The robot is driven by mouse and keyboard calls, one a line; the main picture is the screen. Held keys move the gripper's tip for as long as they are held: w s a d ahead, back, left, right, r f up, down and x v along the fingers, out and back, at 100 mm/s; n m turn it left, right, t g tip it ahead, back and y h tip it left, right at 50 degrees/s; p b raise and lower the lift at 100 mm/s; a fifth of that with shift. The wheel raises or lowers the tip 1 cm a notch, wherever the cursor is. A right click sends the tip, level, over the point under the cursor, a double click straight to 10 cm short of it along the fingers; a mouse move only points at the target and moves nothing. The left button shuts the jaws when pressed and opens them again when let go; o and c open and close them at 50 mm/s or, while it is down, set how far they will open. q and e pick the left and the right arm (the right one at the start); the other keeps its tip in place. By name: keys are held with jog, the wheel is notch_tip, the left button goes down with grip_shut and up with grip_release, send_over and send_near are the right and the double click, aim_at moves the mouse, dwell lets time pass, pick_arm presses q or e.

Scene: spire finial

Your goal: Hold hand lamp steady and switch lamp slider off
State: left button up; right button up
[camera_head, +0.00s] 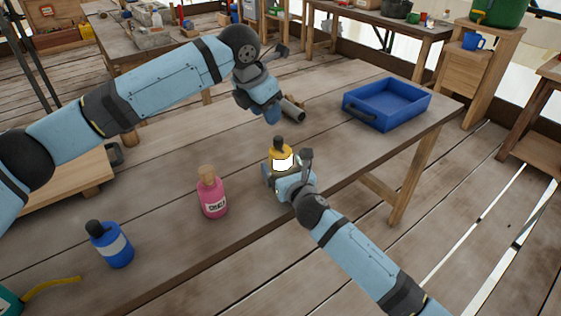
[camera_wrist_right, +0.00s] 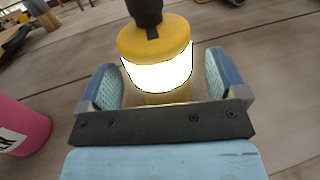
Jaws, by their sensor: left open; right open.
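The hand lamp (camera_head: 282,158) stands upright on the wooden table, yellow with a black top and a bright white glowing band. It also shows in the right wrist view (camera_wrist_right: 155,42), with a small dark tab on its yellow cap that may be the slider. My right gripper (camera_head: 286,170) is open, its fingers on either side of the lamp's lower body. In the right wrist view the right gripper (camera_wrist_right: 162,82) shows gaps between both pads and the lamp. My left gripper (camera_head: 271,112) is open above the table, behind and above the lamp, apart from it.
A pink bottle (camera_head: 212,193) with a cork stands left of the lamp, and a blue bottle (camera_head: 111,244) farther left. A blue tray (camera_head: 387,105) is at the back right. The table between lamp and tray is clear.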

jog(key=shift+x, duration=1.05)
